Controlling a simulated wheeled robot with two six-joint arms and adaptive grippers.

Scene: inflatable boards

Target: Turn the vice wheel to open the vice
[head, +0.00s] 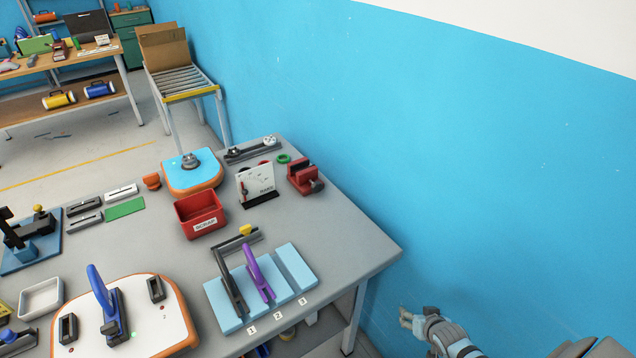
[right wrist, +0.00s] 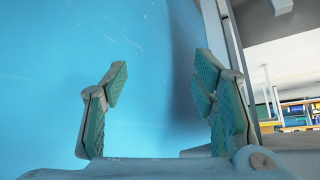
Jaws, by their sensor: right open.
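The red vice (head: 302,177) stands near the back right edge of the grey table, next to the blue wall. A dark part sticks out at its front right; at this size I cannot make out the wheel's details or whether the jaws are apart. My right gripper (head: 406,318) is at the lower right of the head view, off the table's right side and well away from the vice. In the right wrist view my right gripper (right wrist: 160,105) is open and empty, with the blue wall beyond its fingers. My left gripper is not in view.
On the grey table (head: 345,240), a white panel (head: 256,186) stands just left of the vice and a red scrap bin (head: 201,214) further left. Light blue slotted blocks (head: 296,267) lie nearer the front. The blue wall (head: 480,150) closes off the right side.

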